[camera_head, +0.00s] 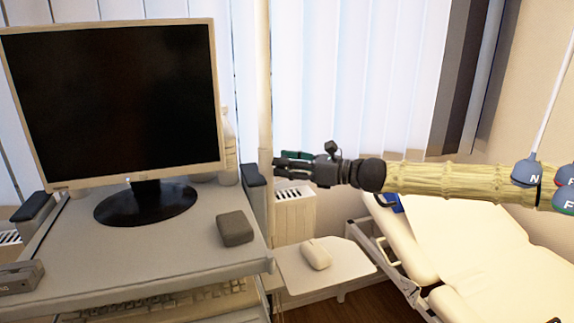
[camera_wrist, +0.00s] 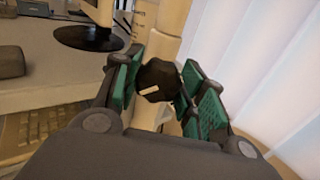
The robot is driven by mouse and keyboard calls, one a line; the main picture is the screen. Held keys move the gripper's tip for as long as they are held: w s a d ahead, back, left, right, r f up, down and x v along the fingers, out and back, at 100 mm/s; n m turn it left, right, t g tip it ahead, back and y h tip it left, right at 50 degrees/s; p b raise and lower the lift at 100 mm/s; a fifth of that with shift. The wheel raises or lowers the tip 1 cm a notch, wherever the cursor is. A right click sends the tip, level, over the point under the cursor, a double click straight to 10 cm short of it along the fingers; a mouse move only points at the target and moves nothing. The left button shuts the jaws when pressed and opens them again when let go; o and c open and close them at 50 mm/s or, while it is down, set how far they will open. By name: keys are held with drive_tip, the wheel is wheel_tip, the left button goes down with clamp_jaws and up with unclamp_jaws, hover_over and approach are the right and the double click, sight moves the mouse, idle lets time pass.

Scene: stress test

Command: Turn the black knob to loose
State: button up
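The black knob (camera_wrist: 158,82) shows in the wrist view on a cream upright pole (camera_wrist: 164,35). It has a faceted rim and a pale pointer mark on its face that slants to the lower left. My gripper (camera_wrist: 161,66) is open, with its green-padded fingers on the left and right of the knob. The gaps look small, and I cannot tell whether either finger touches it. In the head view my gripper (camera_head: 282,165) points left at the pole (camera_head: 264,90), and I cannot make out the knob there.
A side shelf holds a white mouse (camera_head: 316,254) below my gripper. A reclined cream chair (camera_head: 480,250) is at right, and blinds (camera_head: 350,80) hang behind.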

drive_tip(key=shift+f+n+b, duration=0.25)
drive_tip(key=shift+n+b, duration=0.05)
drive_tip(key=shift+b, duration=0.3)
drive_tip(key=shift+f+b, duration=0.1)
drive_tip(key=shift+b, duration=0.35)
drive_tip(key=n+b, duration=0.2)
drive_tip(key=b, duration=0.1)
drive_tip(key=shift+f+n, duration=0.15)
drive_tip(key=shift+n, duration=0.25)
drive_tip(key=n+b, duration=0.5)
drive_tip(key=b, duration=0.2)
drive_tip(key=shift+s+a, duration=0.1)
drive_tip(key=n+b, duration=0.5)
drive_tip(key=b, duration=0.1)
drive_tip(key=shift+n+b, duration=0.3)
drive_tip(key=shift+n, duration=0.1)
drive_tip(key=n+b, duration=0.3)
drive_tip(key=shift+r, duration=0.2)
drive_tip(key=shift+n, duration=0.3)
drive_tip(key=shift+r+b, duration=0.15)
drive_tip(key=shift+b, duration=0.15)
